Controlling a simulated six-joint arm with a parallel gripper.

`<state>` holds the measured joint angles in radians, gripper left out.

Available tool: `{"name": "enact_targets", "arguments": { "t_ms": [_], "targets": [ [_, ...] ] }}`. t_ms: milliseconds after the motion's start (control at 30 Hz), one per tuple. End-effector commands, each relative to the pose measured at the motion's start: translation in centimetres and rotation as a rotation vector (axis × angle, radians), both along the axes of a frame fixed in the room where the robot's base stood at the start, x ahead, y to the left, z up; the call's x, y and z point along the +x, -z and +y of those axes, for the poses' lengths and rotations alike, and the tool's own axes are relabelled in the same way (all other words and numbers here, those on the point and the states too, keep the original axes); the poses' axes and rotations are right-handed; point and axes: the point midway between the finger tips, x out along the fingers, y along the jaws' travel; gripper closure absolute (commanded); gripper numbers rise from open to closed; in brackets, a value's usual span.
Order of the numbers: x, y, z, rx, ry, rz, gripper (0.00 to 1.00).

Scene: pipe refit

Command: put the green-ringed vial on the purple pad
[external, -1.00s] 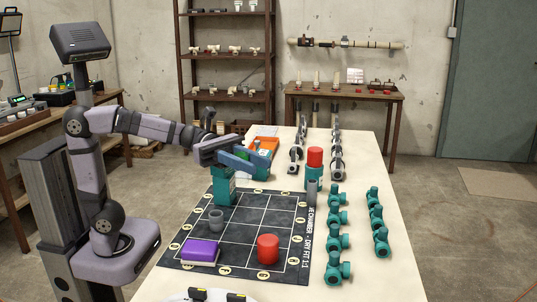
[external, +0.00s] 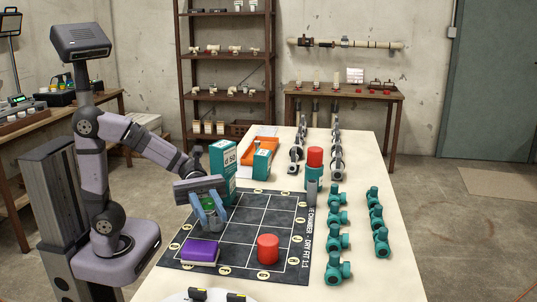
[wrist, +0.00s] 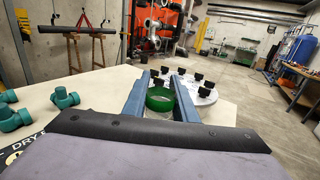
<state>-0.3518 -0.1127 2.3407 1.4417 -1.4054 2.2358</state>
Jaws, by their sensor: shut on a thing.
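My gripper (external: 209,222) is over the left part of the dark grid mat. In the wrist view its two blue fingers are closed on the green-ringed vial (wrist: 160,101), whose green rim and clear body show between them. In the external view a bit of the vial's green (external: 208,202) shows between the fingers; the rest is hidden. The purple pad (external: 200,251) lies flat on the mat's near left corner, nearer the camera than my gripper and apart from it. Nothing rests on the pad.
A red cylinder (external: 268,249) stands on the mat (external: 236,232) right of the pad. Teal boxes (external: 224,160) stand behind my gripper. A red-topped teal cylinder (external: 314,158) and teal fittings (external: 337,238) are to the right. A round white plate (wrist: 195,90) with black clips lies at the near edge.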

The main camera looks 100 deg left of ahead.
Motion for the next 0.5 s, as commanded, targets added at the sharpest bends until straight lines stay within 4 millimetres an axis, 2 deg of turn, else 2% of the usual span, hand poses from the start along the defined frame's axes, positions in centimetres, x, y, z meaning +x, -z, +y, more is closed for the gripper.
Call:
{"name": "enact_targets", "arguments": {
  "t_ms": [100,367,500],
  "targets": [
    [0.0,1.4,0.0,-0.001,0.001,0.002,0.97],
    [0.0,2.1,0.0,0.0,0.0,0.0,0.97],
    [0.0,3.6,0.0,-0.002,0.0,0.003,0.97]
  ]
}}
